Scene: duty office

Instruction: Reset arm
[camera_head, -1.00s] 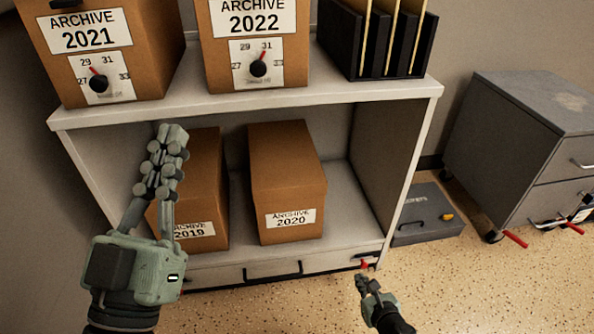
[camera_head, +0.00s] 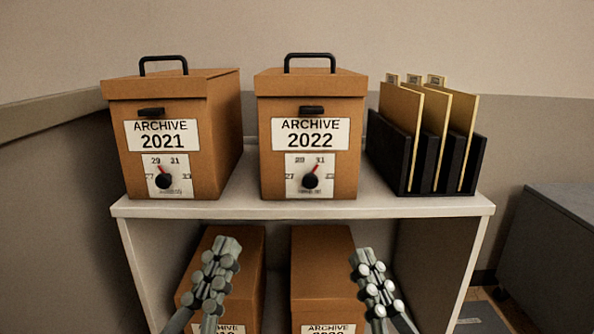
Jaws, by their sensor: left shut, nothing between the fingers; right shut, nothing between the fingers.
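My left gripper (camera_head: 222,262) is in the lower part of the head view, shut and empty, in front of the left lower archive box (camera_head: 245,265).
The Archive 2021 box (camera_head: 218,130) and Archive 2022 box (camera_head: 310,102) stand on the white shelf unit (camera_head: 420,207). A black file holder (camera_head: 390,160) with folders stands to their right. A grey cabinet (camera_head: 560,240) is at far right.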

